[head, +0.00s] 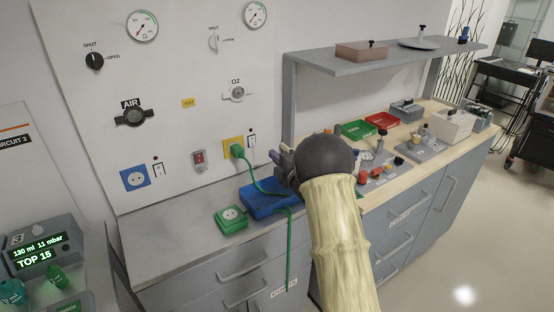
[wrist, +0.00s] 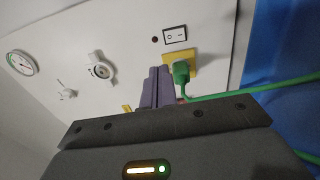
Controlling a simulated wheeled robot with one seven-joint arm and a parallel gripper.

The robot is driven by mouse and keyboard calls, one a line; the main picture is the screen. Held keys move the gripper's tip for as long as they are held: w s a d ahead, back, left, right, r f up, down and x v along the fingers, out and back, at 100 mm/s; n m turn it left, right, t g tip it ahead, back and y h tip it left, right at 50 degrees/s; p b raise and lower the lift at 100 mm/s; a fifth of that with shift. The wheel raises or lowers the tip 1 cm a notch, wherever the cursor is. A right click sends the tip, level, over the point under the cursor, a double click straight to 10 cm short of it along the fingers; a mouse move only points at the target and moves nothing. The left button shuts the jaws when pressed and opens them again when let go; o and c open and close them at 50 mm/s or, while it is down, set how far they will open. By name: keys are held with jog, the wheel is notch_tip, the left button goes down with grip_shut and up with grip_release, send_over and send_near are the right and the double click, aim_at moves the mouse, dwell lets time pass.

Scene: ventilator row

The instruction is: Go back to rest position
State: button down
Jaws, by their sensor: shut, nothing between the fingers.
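My gripper (head: 274,157) is held out over the bench, a little right of the green plug, with its fingers towards the wall panel. In the wrist view its purple fingers (wrist: 158,88) are together with nothing between them. The green plug (head: 237,150) sits in the yellow wall socket (head: 228,142), and its green cable hangs down over the bench front. The plug also shows in the wrist view (wrist: 181,72), just right of the fingertips. Whether the fingers touch it I cannot tell. My forearm hides part of the bench.
A blue tray (head: 257,204) and a green socket box (head: 231,217) lie on the bench below. A grey shelf (head: 400,58) overhangs the right side. Several small parts and red and green bins (head: 358,129) crowd the wooden worktop. Open floor shows at right.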

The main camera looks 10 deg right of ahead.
jog(key=s+d+r+m+g+h+p, duration=0.2)
jog(key=s+m+h+p, duration=0.1)
jog(key=s+m, duration=0.25)
jog(key=s+d+r+m+g+h+p, duration=0.1)
jog(key=s+r+m+g+h+p, duration=0.15)
jog(key=s+m, duration=0.3)
jog(key=s+a+r+m+g+h+p, duration=0.1)
jog(key=s+m+g+p, duration=0.5)
jog(key=s, duration=2.3)
jog(key=a+r+m+g, duration=0.1)
jog(key=a+m+g, duration=0.1)
jog(key=m+g, duration=0.2)
jog(key=shift+s+m, duration=0.25)
jog(key=shift+m, duration=0.45)
jog(key=c, duration=2.1)
grip_release()
